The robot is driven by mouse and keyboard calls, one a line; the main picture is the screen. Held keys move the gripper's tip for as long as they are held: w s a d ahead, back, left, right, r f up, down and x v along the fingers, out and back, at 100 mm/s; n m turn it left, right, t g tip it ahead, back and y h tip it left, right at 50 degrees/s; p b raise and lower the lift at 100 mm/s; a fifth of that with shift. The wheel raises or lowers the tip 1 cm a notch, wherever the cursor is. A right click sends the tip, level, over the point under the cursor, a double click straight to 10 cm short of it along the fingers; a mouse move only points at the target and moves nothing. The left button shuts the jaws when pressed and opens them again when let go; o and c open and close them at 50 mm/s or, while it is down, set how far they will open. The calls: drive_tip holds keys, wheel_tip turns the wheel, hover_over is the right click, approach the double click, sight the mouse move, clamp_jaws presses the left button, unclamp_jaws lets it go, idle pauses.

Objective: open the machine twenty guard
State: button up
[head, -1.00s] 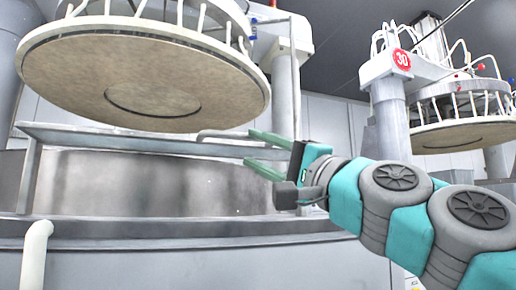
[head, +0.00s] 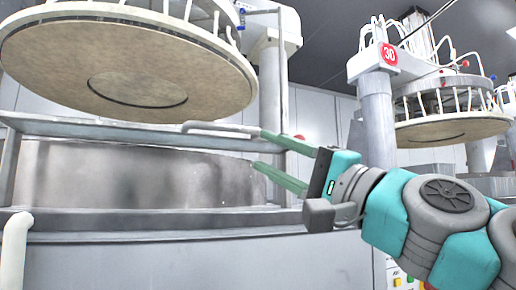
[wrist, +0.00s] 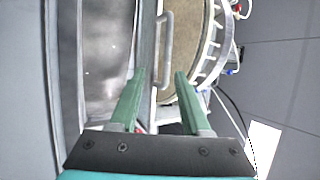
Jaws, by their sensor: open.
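The guard's grey rail (head: 100,128) runs across the front of the near machine, above its round metal basin wall (head: 130,175). It looks lowered. A bent grey handle (head: 215,128) sticks out from the rail; it also shows in the wrist view (wrist: 166,40). No number is visible on this machine. My gripper (head: 259,150) has green fingers, open and empty, at the handle's right end. In the wrist view my gripper (wrist: 160,72) has the handle's near end between its fingers in the picture; I cannot tell whether they touch it.
A large round upper platen (head: 130,70) hangs above the rail. A grey column (head: 273,90) stands behind my gripper. Another machine, with a red "30" sign (head: 389,54), stands at the right. A pale pipe (head: 14,250) rises at the lower left.

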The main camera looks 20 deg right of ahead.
drive_tip(key=shift+s+d+f, duration=0.25)
drive_tip(key=shift+s+f, duration=0.1)
drive_tip(key=shift+s, duration=0.25)
